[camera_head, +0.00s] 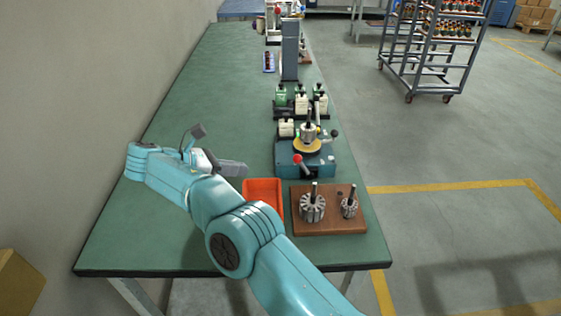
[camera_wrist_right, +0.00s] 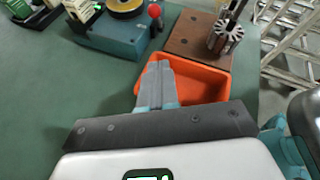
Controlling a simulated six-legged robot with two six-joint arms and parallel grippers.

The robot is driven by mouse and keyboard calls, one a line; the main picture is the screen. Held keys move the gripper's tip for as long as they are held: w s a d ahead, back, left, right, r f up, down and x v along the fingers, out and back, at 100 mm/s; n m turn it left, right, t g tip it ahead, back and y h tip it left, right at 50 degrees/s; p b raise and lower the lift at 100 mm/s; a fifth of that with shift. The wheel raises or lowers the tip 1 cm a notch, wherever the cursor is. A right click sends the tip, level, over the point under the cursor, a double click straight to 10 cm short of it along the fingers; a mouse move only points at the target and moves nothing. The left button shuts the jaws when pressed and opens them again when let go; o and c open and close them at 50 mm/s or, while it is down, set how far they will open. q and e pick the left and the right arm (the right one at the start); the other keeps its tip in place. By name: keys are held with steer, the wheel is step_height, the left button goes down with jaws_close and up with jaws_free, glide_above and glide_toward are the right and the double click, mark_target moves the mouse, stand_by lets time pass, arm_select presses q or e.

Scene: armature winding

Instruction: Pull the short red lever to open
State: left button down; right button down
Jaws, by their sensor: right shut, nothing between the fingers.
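The short lever with a red ball knob (camera_head: 298,160) sticks out from the front of a teal winding machine (camera_head: 320,167) on the green bench. The red knob (camera_wrist_right: 154,11) also shows at the top of the right wrist view, beside the machine's body (camera_wrist_right: 115,35). My right gripper (camera_head: 242,170) is shut and empty, to the left of the red knob and apart from it, with its fingers pointing right. In the right wrist view its closed fingers (camera_wrist_right: 158,66) overlap the left side of the orange tray. My left gripper is not in view.
An orange tray (camera_head: 248,184) and a brown wooden board (camera_head: 330,227) with slotted cores on posts lie in front of the machine. A second lever with a black knob (camera_head: 334,133) is at the machine's right. The bench's left side is clear.

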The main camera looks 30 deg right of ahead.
steer(key=b, duration=0.5)
glide_toward(304, 167)
steer(key=f, duration=0.1)
steer(key=a+f, duration=0.1)
steer(key=shift+w+f, duration=0.3)
steer(key=d, duration=0.1)
steer(key=d+r, duration=0.1)
steer(key=d, duration=0.1)
steer(key=shift+s+d+r, duration=0.1)
steer(key=shift+r, duration=0.05)
steer(key=shift+d+r, duration=0.1)
steer(key=shift+d, duration=0.25)
steer(key=shift+r, duration=0.15)
steer(key=shift+s+d+r+y+p, duration=0.2)
steer(key=shift+r+y+p, duration=0.15)
steer(key=shift+p, duration=0.2)
